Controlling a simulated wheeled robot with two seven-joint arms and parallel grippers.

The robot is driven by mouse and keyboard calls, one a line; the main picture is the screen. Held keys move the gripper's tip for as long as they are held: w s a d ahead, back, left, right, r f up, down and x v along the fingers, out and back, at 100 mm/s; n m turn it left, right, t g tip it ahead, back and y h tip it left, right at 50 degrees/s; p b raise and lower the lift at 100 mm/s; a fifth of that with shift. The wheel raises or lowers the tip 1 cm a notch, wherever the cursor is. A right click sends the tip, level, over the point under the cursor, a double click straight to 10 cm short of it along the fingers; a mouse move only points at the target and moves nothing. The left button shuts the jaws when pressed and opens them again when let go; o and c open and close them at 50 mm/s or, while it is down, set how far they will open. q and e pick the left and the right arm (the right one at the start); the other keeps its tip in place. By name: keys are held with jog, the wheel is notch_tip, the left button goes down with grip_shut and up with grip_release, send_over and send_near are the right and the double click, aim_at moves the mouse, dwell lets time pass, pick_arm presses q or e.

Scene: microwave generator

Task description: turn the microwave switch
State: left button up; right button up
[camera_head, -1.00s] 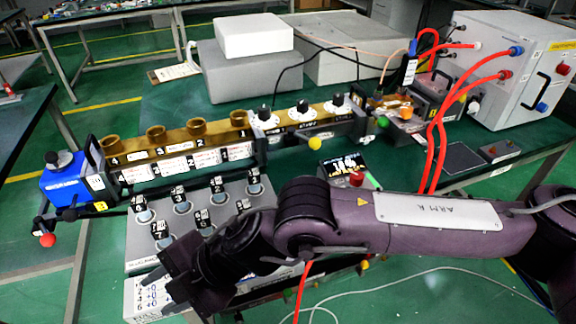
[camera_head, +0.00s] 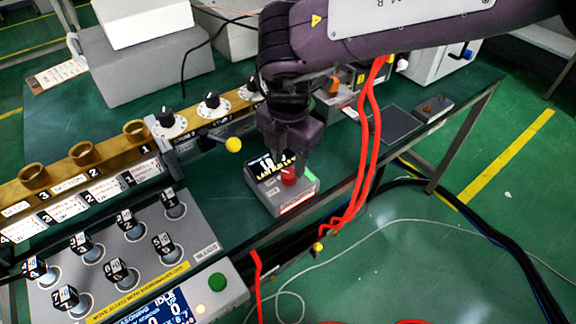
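A small grey box (camera_head: 268,203) with a lit display and a red knob (camera_head: 288,177) on its top sits near the front edge of the green table. It may be the switch unit; its label is too small to read. My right gripper (camera_head: 290,163) reaches down from above at the box, with its fingers apart on either side of the red knob. I cannot tell whether the fingers touch the knob. Part of the box is hidden by the gripper. My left gripper is not in view.
A brass waveguide rail (camera_head: 80,153) with dials and a yellow-tipped lever (camera_head: 233,145) runs to the left of the box. A grey panel (camera_head: 130,250) with several black-topped knobs stands at lower left. Red cables (camera_head: 368,140) hang just right of the box.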

aim_at(289, 173)
jog(key=f, duration=0.4)
jog(key=shift+w, duration=0.3)
jog(key=shift+s+f, duration=0.15)
jog(key=shift+f, duration=0.1)
jog(key=c, duration=0.7)
